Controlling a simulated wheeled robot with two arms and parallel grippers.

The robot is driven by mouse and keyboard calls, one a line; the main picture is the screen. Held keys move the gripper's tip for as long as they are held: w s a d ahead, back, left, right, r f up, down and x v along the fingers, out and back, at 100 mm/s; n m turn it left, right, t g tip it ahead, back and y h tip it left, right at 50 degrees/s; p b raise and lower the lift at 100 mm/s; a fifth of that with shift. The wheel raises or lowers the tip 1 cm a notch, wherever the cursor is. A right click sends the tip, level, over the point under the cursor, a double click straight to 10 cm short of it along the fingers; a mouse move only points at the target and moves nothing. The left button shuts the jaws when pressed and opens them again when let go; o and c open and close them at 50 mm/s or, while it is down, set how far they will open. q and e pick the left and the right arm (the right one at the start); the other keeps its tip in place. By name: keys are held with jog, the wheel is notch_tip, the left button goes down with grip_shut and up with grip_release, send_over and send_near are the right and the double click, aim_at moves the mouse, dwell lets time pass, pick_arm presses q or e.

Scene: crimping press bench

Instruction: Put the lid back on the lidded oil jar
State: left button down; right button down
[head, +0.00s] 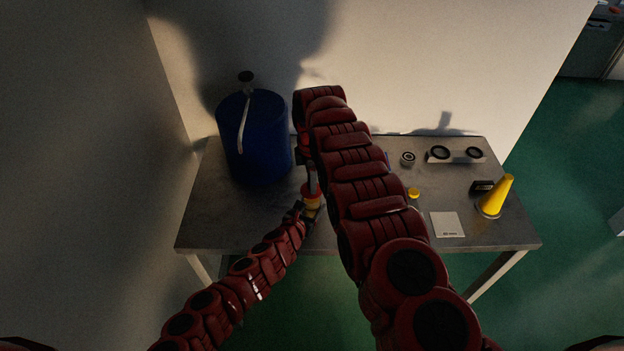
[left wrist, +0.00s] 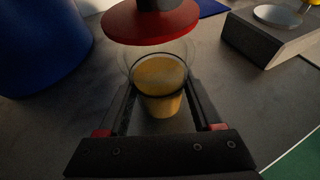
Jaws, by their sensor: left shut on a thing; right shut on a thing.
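The oil jar, a clear glass holding yellow oil, stands upright between the fingers of my left gripper (left wrist: 160,98) in the left wrist view (left wrist: 160,85). That gripper is shut on the jar. The red lid (left wrist: 150,26) with a dark knob is level above the jar's open mouth; its front edge overlaps the far rim in this view, so I cannot tell whether they touch. In the head view the lid (head: 311,188) shows just above the jar (head: 312,203). My right gripper (head: 310,170) is shut on the lid from above, its fingertips partly hidden by my right arm.
A blue drum (head: 253,140) with a pump stands at the back left of the metal table (head: 215,215). To the right are a grey block with black rings (head: 470,155), a yellow cone (head: 496,196), a white card (head: 447,224) and a small yellow-topped item (head: 414,193).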

jog(key=shift+f, duration=0.65)
jog(key=shift+f+m, duration=0.3)
jog(key=shift+m, duration=0.5)
jog(key=shift+f+m, duration=0.3)
jog(key=shift+m, duration=0.5)
jog(key=c, duration=0.6)
grip_release()
jog(key=shift+r, duration=0.1)
notch_tip(320, 180, up, 12)
